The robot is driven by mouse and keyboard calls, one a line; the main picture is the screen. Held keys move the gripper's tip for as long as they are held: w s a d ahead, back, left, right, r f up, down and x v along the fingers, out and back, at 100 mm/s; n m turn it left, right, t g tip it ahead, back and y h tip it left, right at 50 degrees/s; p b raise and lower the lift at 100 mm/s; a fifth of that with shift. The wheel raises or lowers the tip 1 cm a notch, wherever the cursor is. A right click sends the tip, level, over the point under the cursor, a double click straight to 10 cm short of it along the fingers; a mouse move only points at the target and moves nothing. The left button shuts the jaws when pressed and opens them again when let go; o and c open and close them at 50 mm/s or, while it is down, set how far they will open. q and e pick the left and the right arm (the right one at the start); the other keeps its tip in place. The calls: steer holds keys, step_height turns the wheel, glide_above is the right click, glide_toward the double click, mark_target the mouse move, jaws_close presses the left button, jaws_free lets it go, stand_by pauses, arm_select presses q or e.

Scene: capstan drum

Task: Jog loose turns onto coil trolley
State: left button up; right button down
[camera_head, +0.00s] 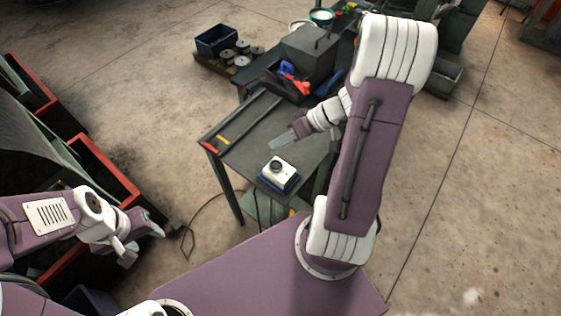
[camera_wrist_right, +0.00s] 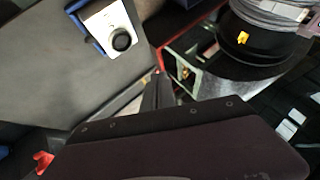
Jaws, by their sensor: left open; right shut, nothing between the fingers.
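A white box with a black round knob (camera_head: 278,172) sits in a blue holder on the grey worktable (camera_head: 240,148); it also shows in the right wrist view (camera_wrist_right: 104,22). My right gripper (camera_head: 284,141) is shut and empty above the table, just beyond the box and apart from it. My left gripper (camera_head: 142,240) is open and empty over the floor, left of the table. In the right wrist view, grey coiled line lies around a black drum-like body (camera_wrist_right: 262,52) with a yellow tag (camera_wrist_right: 243,37). I cannot make out a coil trolley for certain.
A dark toolbox (camera_head: 305,55) and red and blue tools (camera_head: 292,80) lie at the table's far end. A blue bin (camera_head: 216,40) and several grey discs (camera_head: 241,60) stand beyond. Red-edged machinery (camera_head: 100,165) stands at left. Open floor lies right.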

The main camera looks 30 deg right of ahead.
mark_target(279, 166)
steer(key=shift+a, duration=0.15)
steer(key=shift+f, duration=0.1)
step_height(279, 166, down, 9)
steer(key=b, duration=0.6)
steer(key=shift+w+r, duration=0.1)
steer(key=shift+r, duration=0.1)
steer(key=shift+f, duration=0.2)
steer(key=shift+r, duration=0.1)
stand_by(1.3)
steer(key=shift+f+b, duration=0.4)
steer(key=shift+b, duration=0.55)
